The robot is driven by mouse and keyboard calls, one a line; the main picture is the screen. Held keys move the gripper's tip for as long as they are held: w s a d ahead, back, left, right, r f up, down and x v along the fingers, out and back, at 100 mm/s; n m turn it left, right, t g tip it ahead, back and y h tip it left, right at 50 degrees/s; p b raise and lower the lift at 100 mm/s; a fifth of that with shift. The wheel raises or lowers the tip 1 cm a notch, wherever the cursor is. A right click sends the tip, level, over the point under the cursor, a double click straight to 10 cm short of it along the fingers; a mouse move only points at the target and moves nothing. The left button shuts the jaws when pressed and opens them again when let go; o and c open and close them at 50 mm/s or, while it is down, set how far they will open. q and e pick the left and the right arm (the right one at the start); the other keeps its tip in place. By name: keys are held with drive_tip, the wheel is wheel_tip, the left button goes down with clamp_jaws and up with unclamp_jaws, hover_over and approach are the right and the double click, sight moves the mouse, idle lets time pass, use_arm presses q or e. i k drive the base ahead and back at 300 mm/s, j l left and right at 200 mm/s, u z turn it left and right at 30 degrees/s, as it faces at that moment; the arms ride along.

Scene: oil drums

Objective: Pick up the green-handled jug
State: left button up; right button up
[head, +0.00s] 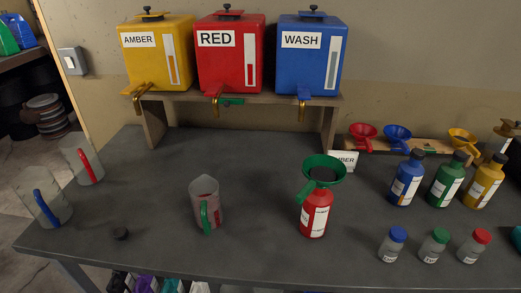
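The green-handled jug (206,190) stands upright near the middle of the grey table in the head view. It is clear, and its green handle (205,216) faces me. Some reddish colour shows inside it, but I cannot tell how full it is. Neither of my grippers is in view, and nothing is touching the jug.
A red bottle (313,218) with a green funnel (322,171) in its top stands to the right. A blue-handled jug (52,199) and a red-handled jug (88,165) stand left. Table around the green-handled jug is clear.

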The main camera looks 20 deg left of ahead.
sight(204, 191)
drive_tip(key=k+j, duration=0.15)
drive_tip(key=j, duration=0.25)
drive_tip(key=k+j, duration=0.15)
drive_tip(key=j, duration=0.25)
drive_tip(key=k+j, duration=0.15)
drive_tip(key=j, duration=0.25)
drive_tip(key=k+j, duration=0.1)
drive_tip(key=j, duration=0.3)
